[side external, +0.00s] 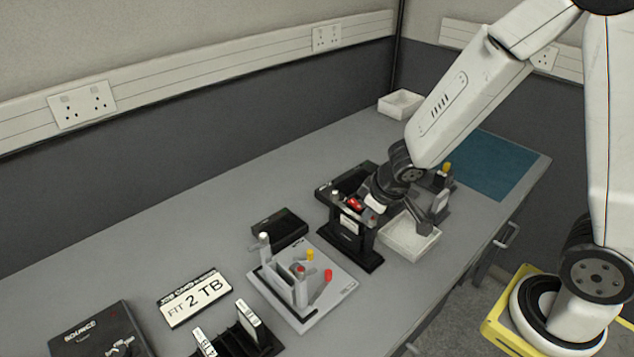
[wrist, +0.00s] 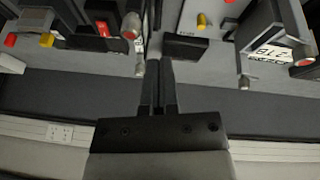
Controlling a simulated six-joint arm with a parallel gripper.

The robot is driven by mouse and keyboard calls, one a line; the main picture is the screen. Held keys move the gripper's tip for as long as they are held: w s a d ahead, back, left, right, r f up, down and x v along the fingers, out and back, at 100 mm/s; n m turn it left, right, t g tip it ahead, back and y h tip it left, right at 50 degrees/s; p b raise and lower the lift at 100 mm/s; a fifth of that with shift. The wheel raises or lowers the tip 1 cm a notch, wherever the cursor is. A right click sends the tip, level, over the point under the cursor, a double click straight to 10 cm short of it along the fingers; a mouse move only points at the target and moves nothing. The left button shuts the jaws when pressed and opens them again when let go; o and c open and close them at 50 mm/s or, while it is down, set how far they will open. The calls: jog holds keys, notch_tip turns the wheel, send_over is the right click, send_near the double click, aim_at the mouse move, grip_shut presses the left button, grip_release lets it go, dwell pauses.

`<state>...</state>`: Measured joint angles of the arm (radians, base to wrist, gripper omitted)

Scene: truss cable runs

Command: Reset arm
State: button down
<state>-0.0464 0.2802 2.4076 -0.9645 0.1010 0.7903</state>
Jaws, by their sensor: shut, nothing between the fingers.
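My gripper (wrist: 160,68) shows in the wrist view with its two dark fingers side by side, closed and with nothing between them. In the side external view my arm reaches down from the upper right. Its wrist is over the black stand (side external: 354,250) and the white tray (side external: 411,241). The gripper end is partly hidden among dark parts there, and I cannot tell whether it touches anything.
A grey plate (side external: 328,311) carries posts with red and yellow ends. The blue mat (side external: 497,166) is bare.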

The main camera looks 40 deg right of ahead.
jog(key=s+r+m+g, duration=0.2)
jog(key=s+r, duration=0.1)
jog(key=s, duration=0.5)
jog(key=shift+r+y, duration=0.25)
jog(key=shift+y, duration=0.15)
jog(key=c, duration=0.8)
grip_release()
jog(key=shift+w, duration=0.1)
jog(key=shift+o, duration=1.3)
jog(key=shift+w, duration=0.2)
jog(key=n+g, duration=0.2)
jog(key=g, duration=0.1)
send_over(329, 271)
notch_tip(329, 271, down, 10)
jog(key=shift+a+r, duration=0.1)
jog(key=shift+r, duration=0.05)
jog(key=shift+f, duration=0.2)
